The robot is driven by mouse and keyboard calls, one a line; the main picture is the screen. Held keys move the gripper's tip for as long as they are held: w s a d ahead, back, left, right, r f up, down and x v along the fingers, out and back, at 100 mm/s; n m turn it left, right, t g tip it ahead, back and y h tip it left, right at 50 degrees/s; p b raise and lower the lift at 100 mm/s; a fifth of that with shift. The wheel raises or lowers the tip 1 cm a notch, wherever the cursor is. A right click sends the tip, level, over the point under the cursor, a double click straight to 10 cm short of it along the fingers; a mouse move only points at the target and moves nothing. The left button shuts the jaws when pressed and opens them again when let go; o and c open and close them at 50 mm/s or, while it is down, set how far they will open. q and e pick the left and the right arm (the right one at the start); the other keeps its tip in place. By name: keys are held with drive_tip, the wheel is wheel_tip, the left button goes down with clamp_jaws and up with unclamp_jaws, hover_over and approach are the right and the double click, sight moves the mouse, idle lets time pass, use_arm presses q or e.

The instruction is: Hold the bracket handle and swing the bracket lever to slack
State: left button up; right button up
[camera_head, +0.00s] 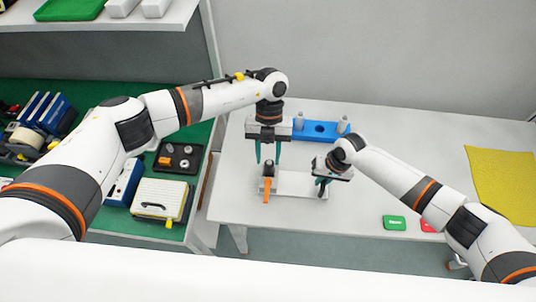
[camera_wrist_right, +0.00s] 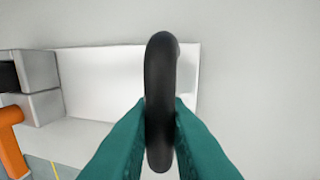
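The bracket has a pale plate (camera_head: 295,184) on the white table; the plate also shows in the right wrist view (camera_wrist_right: 125,80). A grey block at its left end carries the orange bracket lever (camera_head: 267,190), which points toward the near side. The lever is partly cut off in the right wrist view (camera_wrist_right: 11,140). The black bracket handle (camera_wrist_right: 160,90) is at the plate's right end. My right gripper (camera_head: 323,184) has its teal fingers against both sides of the handle. My left gripper (camera_head: 268,156) is open and empty, pointing down above the block and lever.
A blue holder (camera_head: 320,131) with grey pegs stands behind the bracket. A green piece (camera_head: 394,223) and a red piece (camera_head: 430,226) lie at the front right. A yellow mat (camera_head: 505,180) lies far right. A green bench (camera_head: 95,100) with tools is on the left.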

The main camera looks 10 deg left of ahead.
drive_tip(key=o, duration=0.5)
drive_tip(key=r, duration=0.4)
drive_tip(key=d+r, duration=0.1)
drive_tip(key=r, duration=0.3)
drive_tip(key=d+r+b, duration=0.1)
drive_tip(key=r, duration=0.3)
drive_tip(key=shift+d, duration=0.1)
drive_tip(key=shift+f, duration=0.1)
